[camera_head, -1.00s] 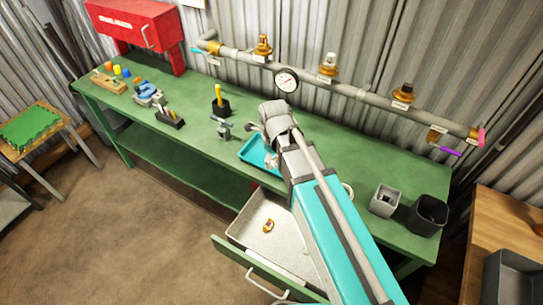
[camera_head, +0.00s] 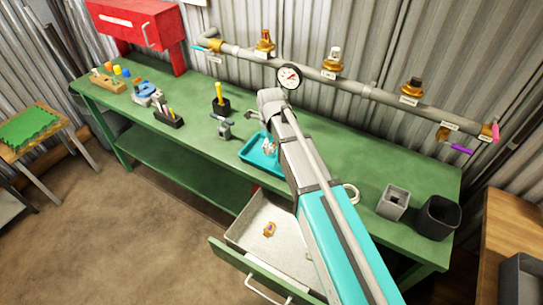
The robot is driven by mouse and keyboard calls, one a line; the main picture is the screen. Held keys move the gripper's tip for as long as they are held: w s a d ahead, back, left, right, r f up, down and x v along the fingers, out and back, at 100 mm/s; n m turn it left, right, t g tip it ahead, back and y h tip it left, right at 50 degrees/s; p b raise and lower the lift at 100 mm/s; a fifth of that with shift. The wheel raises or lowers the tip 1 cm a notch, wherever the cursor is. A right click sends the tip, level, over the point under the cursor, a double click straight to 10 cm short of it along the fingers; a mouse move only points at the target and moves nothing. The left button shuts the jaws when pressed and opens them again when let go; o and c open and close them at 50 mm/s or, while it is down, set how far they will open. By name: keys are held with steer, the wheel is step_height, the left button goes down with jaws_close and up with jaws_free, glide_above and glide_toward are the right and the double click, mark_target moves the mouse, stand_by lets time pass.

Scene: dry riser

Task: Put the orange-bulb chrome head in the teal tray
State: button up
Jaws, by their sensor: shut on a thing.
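The teal tray (camera_head: 247,156) lies on the green bench, its right side hidden by my arm. My gripper (camera_head: 268,143) is low over the tray and mostly hidden behind my arm. A small pale, silvery piece with a reddish-orange touch shows there. It looks like the chrome head (camera_head: 271,147) in the shut jaws, but it is too small to make out the bulb clearly. I cannot tell whether it touches the tray floor.
A grey pipe with a gauge (camera_head: 289,76) and several fittings runs along the wall behind. A small vise (camera_head: 224,129) stands left of the tray. An open drawer (camera_head: 246,238) holds a brass head (camera_head: 269,229). Two bins (camera_head: 437,217) stand at right.

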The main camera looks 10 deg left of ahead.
mark_target(270, 157)
steer(key=shift+w+a+f+b, duration=0.2)
steer(key=shift+w+f+b, duration=0.35)
steer(key=shift+f, duration=0.2)
steer(key=shift+w+a+f+b, duration=0.2)
steer(key=shift+w+f+b, duration=0.3)
steer(key=shift+f, duration=0.2)
steer(key=shift+w+f, duration=0.1)
steer(key=shift+w+a+f+b, duration=0.15)
steer(key=shift+w+f+b, duration=0.25)
steer(key=shift+f+b, duration=1.5)
steer(key=shift+b, duration=0.1)
steer(key=shift+f, duration=0.15)
steer(key=o, duration=1.1)
steer(key=shift+r, duration=0.2)
step_height(270, 157, up, 12)
steer(key=p, duration=1.2)
